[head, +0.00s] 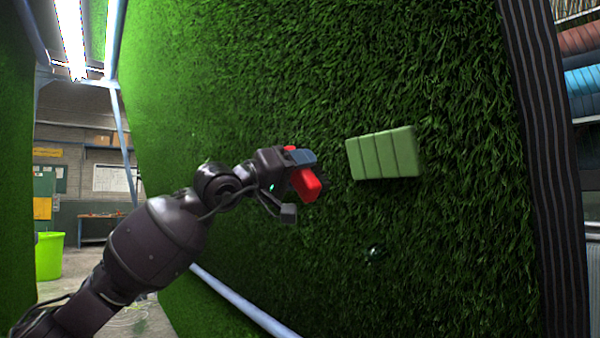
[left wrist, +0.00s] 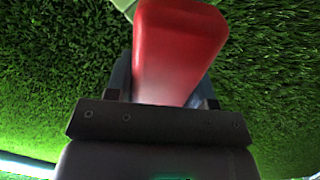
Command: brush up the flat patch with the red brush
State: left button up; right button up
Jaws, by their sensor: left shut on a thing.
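The red brush (head: 306,184) is held in my left gripper (head: 303,168), which is shut on it in front of the upright turf. In the left wrist view the red brush (left wrist: 178,50) fills the space between the two fingers. Its bristles are hidden, and I cannot tell whether it touches the turf. A pale green grooved block (head: 382,154) is on the turf just right of my left gripper, with a gap between them in the head view. A distinct flat patch of grass is hard to make out. My right gripper is not in view.
The turf (head: 440,250) stands like a wall, with a dark striped border (head: 545,170) at right. A small dark shiny thing (head: 375,252) sits low on it. A pale rail (head: 240,300) runs along the lower edge. A lime bin (head: 49,255) stands far left.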

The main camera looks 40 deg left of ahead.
aim_at(363, 154)
pick_arm(q)
jog(key=p+x, duration=0.2)
jog(key=x, duration=0.5)
jog(key=shift+w+a+r, duration=0.2)
jog(key=shift+x, duration=1.4)
dwell(1.5)
jog(key=shift+s+d, duration=0.45)
jog(key=shift+d, duration=0.35)
jog(key=shift+d, duration=0.15)
jog(key=shift+s+d, duration=0.2)
jog(key=shift+d, duration=0.65)
